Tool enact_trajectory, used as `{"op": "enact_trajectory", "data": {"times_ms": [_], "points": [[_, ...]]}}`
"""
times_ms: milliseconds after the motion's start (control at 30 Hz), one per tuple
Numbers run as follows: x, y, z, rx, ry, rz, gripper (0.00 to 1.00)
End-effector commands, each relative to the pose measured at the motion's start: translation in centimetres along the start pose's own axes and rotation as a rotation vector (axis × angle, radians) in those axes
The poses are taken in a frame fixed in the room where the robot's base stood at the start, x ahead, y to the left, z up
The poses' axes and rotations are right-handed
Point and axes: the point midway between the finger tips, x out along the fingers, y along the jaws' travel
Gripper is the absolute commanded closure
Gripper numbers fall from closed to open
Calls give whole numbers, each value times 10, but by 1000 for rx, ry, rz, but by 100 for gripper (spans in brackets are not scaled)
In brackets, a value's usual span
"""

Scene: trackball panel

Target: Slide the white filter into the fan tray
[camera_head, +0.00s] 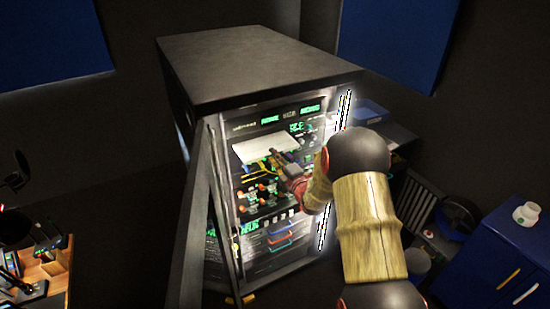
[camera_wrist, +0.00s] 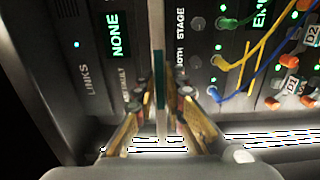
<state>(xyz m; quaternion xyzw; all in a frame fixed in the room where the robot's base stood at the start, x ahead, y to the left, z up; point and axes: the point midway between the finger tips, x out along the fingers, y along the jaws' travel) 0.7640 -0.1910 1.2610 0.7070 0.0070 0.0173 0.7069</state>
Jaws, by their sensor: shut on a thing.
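The white filter (camera_head: 266,146) is a thin pale sheet in front of the rack's upper panel, tilted slightly in the head view. My gripper (camera_head: 281,166) is shut on its near edge. In the wrist view the filter (camera_wrist: 158,45) is seen edge-on as a thin pale strip, running up from between the two fingers of my gripper (camera_wrist: 161,108). A teal mark shows on it. I cannot make out the fan tray; the filter and my arm cover part of the panel. I cannot tell whether the filter's far edge touches the rack.
The rack cabinet (camera_head: 260,62) stands with its door (camera_head: 193,225) open on the left. Colored cables (camera_wrist: 246,62) hang on the panel beside the filter in the wrist view. A blue cabinet (camera_head: 500,262) stands at right, and a wooden desk (camera_head: 47,272) at lower left.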

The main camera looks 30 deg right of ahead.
Motion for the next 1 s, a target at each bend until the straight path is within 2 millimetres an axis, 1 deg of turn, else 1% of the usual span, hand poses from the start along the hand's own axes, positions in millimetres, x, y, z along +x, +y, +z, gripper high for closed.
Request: {"op": "enact_trajectory", "data": {"times_ms": [1000], "points": [[24, 1, 0, 0, 0, 2, 100]]}}
